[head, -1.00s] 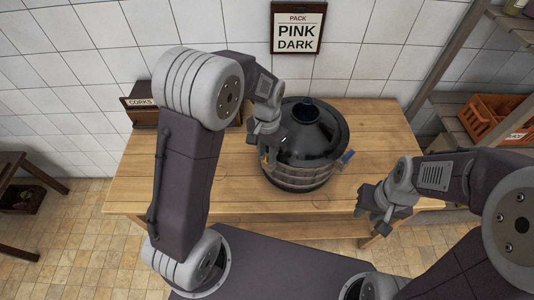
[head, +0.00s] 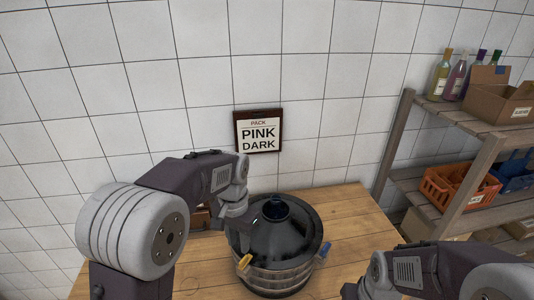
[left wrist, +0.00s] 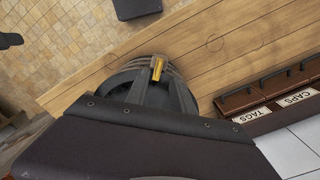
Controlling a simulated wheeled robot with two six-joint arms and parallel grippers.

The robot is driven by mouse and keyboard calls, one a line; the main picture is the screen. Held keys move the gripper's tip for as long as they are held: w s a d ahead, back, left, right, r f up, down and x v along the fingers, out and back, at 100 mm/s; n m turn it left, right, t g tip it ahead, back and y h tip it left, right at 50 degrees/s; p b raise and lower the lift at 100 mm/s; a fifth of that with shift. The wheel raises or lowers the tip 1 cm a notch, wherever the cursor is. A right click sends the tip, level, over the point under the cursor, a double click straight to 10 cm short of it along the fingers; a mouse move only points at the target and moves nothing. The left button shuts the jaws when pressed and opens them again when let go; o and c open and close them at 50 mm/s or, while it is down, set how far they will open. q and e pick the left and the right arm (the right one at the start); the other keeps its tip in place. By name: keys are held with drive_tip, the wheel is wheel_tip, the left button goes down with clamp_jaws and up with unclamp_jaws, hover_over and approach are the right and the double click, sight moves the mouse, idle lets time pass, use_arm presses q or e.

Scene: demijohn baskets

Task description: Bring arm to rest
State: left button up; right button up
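A dark, rounded demijohn (head: 283,235) with a conical top and a blue-tinted neck stands upright in a banded basket (head: 275,279) on the wooden table. The left wrist view shows the yellow tab (left wrist: 157,68) and part of the basket rim behind a dark slab. My right gripper (head: 352,290) is at the bottom edge, mostly cut off.
A framed "PACK PINK DARK" sign (head: 258,132) hangs on the tiled wall. Shelves at right hold bottles (head: 458,76), a cardboard box (head: 499,103) and an orange crate (head: 461,187). Bare tabletop (head: 345,215) shows right of the demijohn.

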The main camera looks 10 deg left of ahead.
use_arm(q)
drive_tip(key=s+a+f+n+b, duration=0.2)
drive_tip(key=s+f+b, duration=0.3)
drive_tip(key=f, duration=0.4)
drive_tip(key=s+a+f+n+t+b, duration=0.1)
drive_tip(key=s+a+f+n+b, duration=0.2)
drive_tip(key=f, duration=0.7)
drive_tip(key=s+b, duration=0.2)
drive_tip(key=s, duration=0.2)
drive_tip(key=shift+s, duration=0.1)
idle(0.7)
